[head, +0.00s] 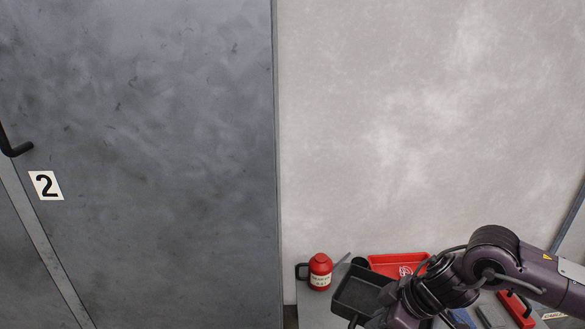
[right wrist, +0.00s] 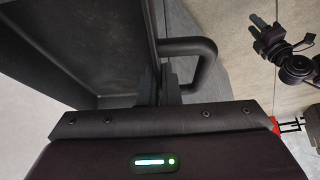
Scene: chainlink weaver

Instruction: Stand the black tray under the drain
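The black tray (head: 360,295) is in the head view, at the bottom right of centre, over the grey bench. In the right wrist view its dark wall (right wrist: 75,45) fills the upper left, with a looped handle (right wrist: 205,60) on its side. My right gripper (right wrist: 160,90) is shut on the tray at the base of this handle; the arm hides it in the head view. My left gripper is not in the head view. I see no drain.
On the bench (head: 312,312) stand a red labelled mug-like container (head: 320,272) and a red tray (head: 400,262). Several small items lie at the right, partly behind my right arm. A grey metal door (head: 150,150) marked 2 (head: 46,185) fills the left; a pale wall is behind.

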